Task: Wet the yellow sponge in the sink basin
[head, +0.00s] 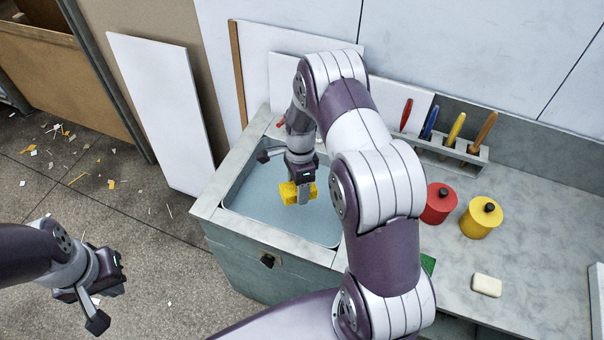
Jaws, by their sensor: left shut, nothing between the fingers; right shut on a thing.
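The yellow sponge (287,192) is held between the fingers of my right gripper (304,192), which points down over the sink basin (247,194). The gripper is shut on the sponge. The basin's floor is blue-grey and looks like water; I cannot tell whether the sponge touches it. My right arm hides the basin's right part. My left gripper (92,312) is shut and empty, out over the floor at the lower left, well away from the sink.
A red pot (438,207), a yellow pot (478,220) and a white soap bar (487,285) stand on the counter. A green item (428,263) is partly hidden by my arm. A rack (437,148) holds coloured-handled tools. White panels lean behind; scraps litter the floor.

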